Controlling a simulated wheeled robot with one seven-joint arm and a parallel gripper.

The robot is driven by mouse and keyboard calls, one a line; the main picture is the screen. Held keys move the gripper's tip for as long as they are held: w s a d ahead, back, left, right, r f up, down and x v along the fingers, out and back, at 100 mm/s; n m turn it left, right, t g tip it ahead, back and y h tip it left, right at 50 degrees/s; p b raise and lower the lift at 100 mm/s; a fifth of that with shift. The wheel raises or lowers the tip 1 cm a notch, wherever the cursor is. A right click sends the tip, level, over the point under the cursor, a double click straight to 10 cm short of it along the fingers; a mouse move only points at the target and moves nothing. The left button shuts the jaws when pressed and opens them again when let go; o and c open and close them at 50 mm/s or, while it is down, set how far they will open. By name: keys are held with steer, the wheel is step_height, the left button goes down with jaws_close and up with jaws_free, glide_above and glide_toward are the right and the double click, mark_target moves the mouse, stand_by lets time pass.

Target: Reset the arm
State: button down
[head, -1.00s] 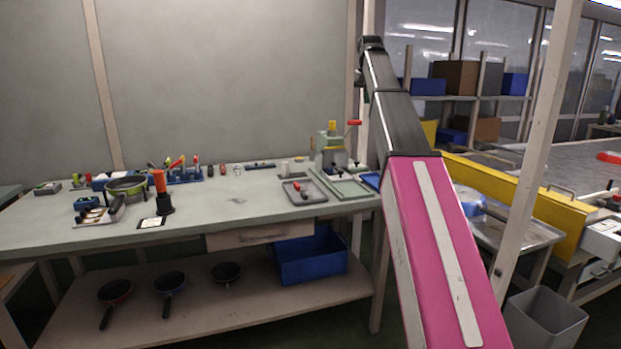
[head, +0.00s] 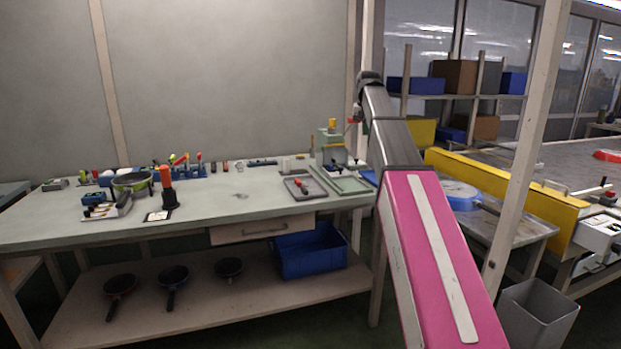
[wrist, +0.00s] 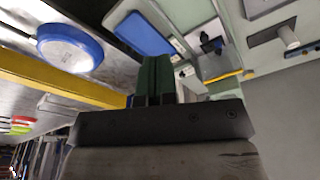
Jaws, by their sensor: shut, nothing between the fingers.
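My arm, with its pink link and grey upper section, rises in the right half of the head view. My gripper (wrist: 156,62) shows in the wrist view as dark green fingers close together beyond a dark palm. The fingers are shut with nothing between them. In the head view the gripper is hidden behind the arm's bend. In the wrist view a blue round pan (wrist: 70,47) lies to the left of the fingers, apart from them.
The workbench (head: 240,207) carries a green pan (head: 133,183), tools and a press (head: 331,150). Several dark pans and a blue crate (head: 310,252) are on its lower shelf. A yellow conveyor side (head: 510,195), a post (head: 528,150) and a grey bin (head: 537,313) stand right.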

steer(key=s+f, duration=0.3)
steer(key=f, duration=0.7)
steer(key=s+f+n+g, duration=0.1)
steer(key=s+f, duration=0.3)
steer(key=f, duration=0.6)
steer(key=s+f, duration=0.3)
steer(key=f, duration=0.6)
steer(key=s+a+f+n+g, duration=0.1)
steer(key=s+f, duration=2)
steer(key=f, duration=0.2)
steer(key=shift+s+a, duration=0.15)
steer(key=shift+s, duration=0.25)
steer(key=shift+w, duration=0.1)
